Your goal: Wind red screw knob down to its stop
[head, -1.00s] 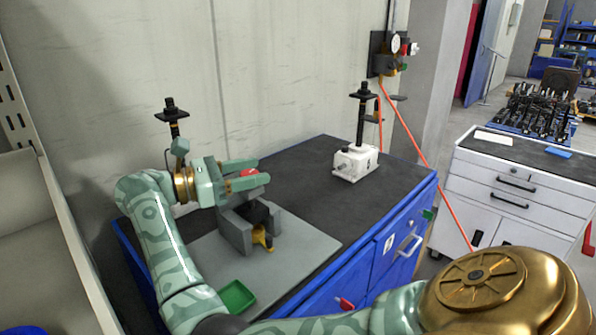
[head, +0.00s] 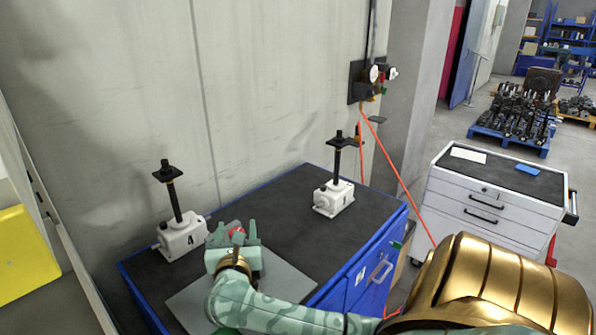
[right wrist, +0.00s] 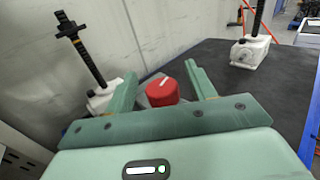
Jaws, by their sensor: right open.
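The red screw knob (head: 237,231) shows between the fingers of my right gripper (head: 238,233) in the head view. In the right wrist view the red knob (right wrist: 162,92) has a white mark on its top. It sits in the gap between the two fingers of my open right gripper (right wrist: 165,90), with space visible on both sides. The fingers point towards the wall. The gripper hides most of the knob's mount. My left gripper is not in view.
A white screw jack (head: 182,238) with a tall black screw stands behind and left of the gripper. A second white jack (head: 333,198) stands to the right. A grey mat (head: 285,278) lies on the dark-topped workbench (head: 290,215).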

